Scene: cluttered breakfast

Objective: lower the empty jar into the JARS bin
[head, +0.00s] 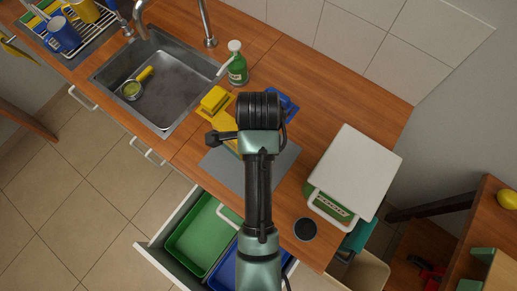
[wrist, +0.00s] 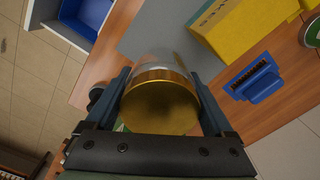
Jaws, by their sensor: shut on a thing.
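My gripper (wrist: 163,98) is shut around a clear jar (wrist: 160,65) with a gold lid (wrist: 160,103), one finger on each side. The lid faces the wrist camera, so the jar's inside is hidden. In the head view my own arm covers the gripper and jar. An open drawer below the counter's front edge holds a green bin (head: 197,240) and a blue bin (head: 224,268). A blue bin also shows at the upper left of the wrist view (wrist: 72,38), apart from the jar. I cannot read a JARS label on either bin.
A grey mat (head: 223,166) lies on the wooden counter under my arm. A white-topped box (head: 352,170) and a dark disc (head: 305,229) stand right. The sink (head: 178,70) is at left.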

